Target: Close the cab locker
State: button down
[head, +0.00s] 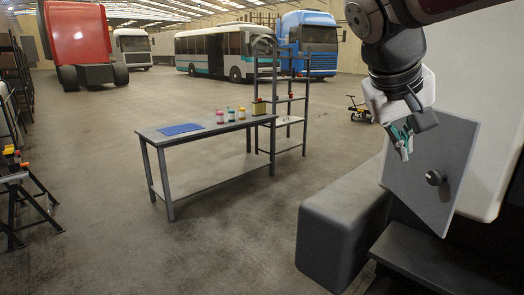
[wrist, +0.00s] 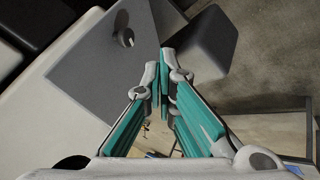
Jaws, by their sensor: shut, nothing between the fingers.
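The cab locker's grey door (head: 418,188) stands swung out at the right in the head view, with a round dark knob (head: 435,177) on its face. The white cab body (head: 485,110) is behind it. In the wrist view the door (wrist: 95,65) fills the upper left, with its knob (wrist: 126,38) near the top. My gripper (head: 403,150) is at the door's upper left edge in the head view. In the wrist view the gripper (wrist: 163,60) is shut and empty, its tips close to the door's right edge. I cannot tell whether they touch. The locker's inside is hidden.
A dark grey box-shaped step (head: 335,225) juts out below the door. A workbench (head: 205,132) with a blue mat and several small pots stands mid-floor, beside a shelf rack (head: 290,105). Floor between bench and step is clear. Trucks and a bus stand far behind.

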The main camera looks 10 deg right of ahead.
jog(key=w+d+f+p, duration=0.2)
jog(key=w+d+f, duration=0.1)
jog(key=d+f, duration=0.5)
jog(key=shift+d, duration=0.35)
jog(key=shift+d+r, duration=0.1)
